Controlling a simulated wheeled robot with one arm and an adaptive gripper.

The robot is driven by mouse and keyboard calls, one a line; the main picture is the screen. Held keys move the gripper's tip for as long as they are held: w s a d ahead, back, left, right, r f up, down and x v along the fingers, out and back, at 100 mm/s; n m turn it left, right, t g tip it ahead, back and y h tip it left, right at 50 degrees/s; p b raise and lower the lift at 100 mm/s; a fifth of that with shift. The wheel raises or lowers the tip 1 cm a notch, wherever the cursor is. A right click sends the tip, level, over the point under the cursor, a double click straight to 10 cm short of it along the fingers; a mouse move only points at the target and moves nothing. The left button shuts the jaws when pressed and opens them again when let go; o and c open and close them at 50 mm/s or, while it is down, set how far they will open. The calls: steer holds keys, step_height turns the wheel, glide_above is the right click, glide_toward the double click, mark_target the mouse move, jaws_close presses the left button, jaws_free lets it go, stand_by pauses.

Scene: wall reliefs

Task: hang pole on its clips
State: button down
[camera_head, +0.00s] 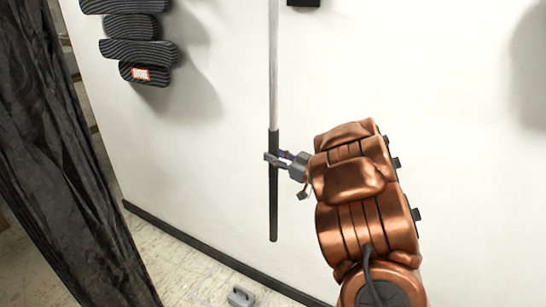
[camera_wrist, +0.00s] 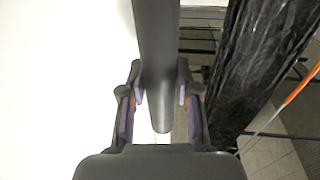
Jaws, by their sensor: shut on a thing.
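The pole (camera_head: 274,85) stands upright in front of the white wall in the head view, with a pale upper shaft and a dark lower grip. Its top runs out of the frame. My gripper (camera_head: 274,159) is shut on the dark grip, above the pole's lower end, which hangs clear of the floor. In the wrist view the dark grip (camera_wrist: 157,60) runs between the two fingers of my gripper (camera_wrist: 160,95). I cannot pick out the clips for certain; a small black block (camera_head: 303,3) shows on the wall at the top edge, right of the pole.
Dark ribbed wall pieces (camera_head: 138,50) are at the upper left. A black draped curtain (camera_head: 60,150) stands at the left, also in the wrist view (camera_wrist: 265,60). A grey object (camera_head: 241,297) lies on the floor near the dark baseboard (camera_head: 190,249). The wall right of the pole is mostly bare.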

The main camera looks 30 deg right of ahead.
steer(key=w+d+f+p, duration=0.2)
steer(key=w+d+p, duration=0.1)
steer(key=d, duration=0.4)
steer(key=shift+w+d+f, duration=0.4)
steer(key=shift+w, duration=0.45)
stand_by(1.2)
stand_by(0.3)
steer(key=c, duration=0.7)
jaws_free()
steer(key=shift+c, duration=0.2)
steer(key=shift+s+f, duration=0.1)
steer(key=v, duration=1.1)
steer(key=shift+s+d, duration=0.15)
steer(key=shift+s, duration=0.25)
steer(key=shift+f, duration=0.1)
